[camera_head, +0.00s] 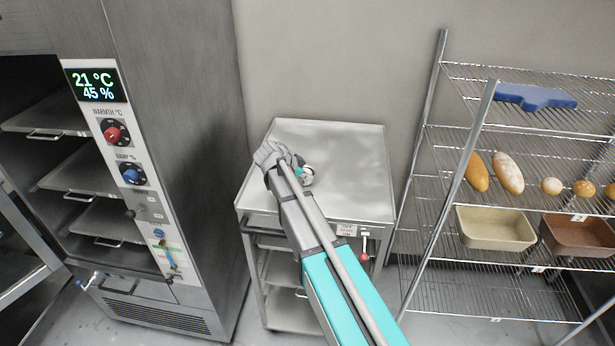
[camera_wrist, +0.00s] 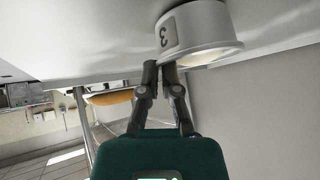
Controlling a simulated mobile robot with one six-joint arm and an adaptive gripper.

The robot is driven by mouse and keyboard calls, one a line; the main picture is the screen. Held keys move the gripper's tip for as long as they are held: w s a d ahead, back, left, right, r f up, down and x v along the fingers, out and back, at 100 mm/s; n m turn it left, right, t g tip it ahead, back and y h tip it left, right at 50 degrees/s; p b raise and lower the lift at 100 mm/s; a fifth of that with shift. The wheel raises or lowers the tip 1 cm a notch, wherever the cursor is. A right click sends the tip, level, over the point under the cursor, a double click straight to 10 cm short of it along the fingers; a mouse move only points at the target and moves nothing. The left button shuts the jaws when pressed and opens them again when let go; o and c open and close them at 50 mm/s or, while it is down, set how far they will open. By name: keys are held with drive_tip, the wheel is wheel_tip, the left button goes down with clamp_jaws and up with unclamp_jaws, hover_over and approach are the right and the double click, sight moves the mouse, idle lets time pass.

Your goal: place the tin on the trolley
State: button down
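The tin (camera_wrist: 198,27) is a short, pale grey round tin with a dark number on its side and a cream-coloured inside. In the head view it is a small pale shape (camera_head: 306,176) over the steel trolley top (camera_head: 345,152), partly hidden by my arm. The wrist view is upside down and shows the tin close against the pale top; I cannot tell if it touches. My gripper (camera_wrist: 160,68) has its fingertips close together at the tin's rim, with a narrow gap between them. I cannot tell if they pinch the rim.
A steel cabinet (camera_head: 188,130) with a temperature display stands left of the trolley. A wire rack (camera_head: 455,255) stands to the right, with loaves (camera_head: 508,172), a cream bin (camera_head: 494,229), a brown bin (camera_head: 577,236) and a blue item (camera_head: 535,96). The trolley top's back and right are clear.

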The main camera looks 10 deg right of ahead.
drive_tip(key=c, duration=0.8)
unclamp_jaws()
drive_tip(key=shift+p+v, duration=1.05)
drive_tip(key=shift+v, duration=0.15)
drive_tip(key=p+v, duration=0.6)
drive_tip(key=v, duration=0.3)
drive_tip(key=shift+a+r+p, duration=0.15)
drive_tip(key=shift+r+p, duration=0.15)
drive_tip(key=shift+p, duration=0.1)
drive_tip(key=shift+s, duration=0.1)
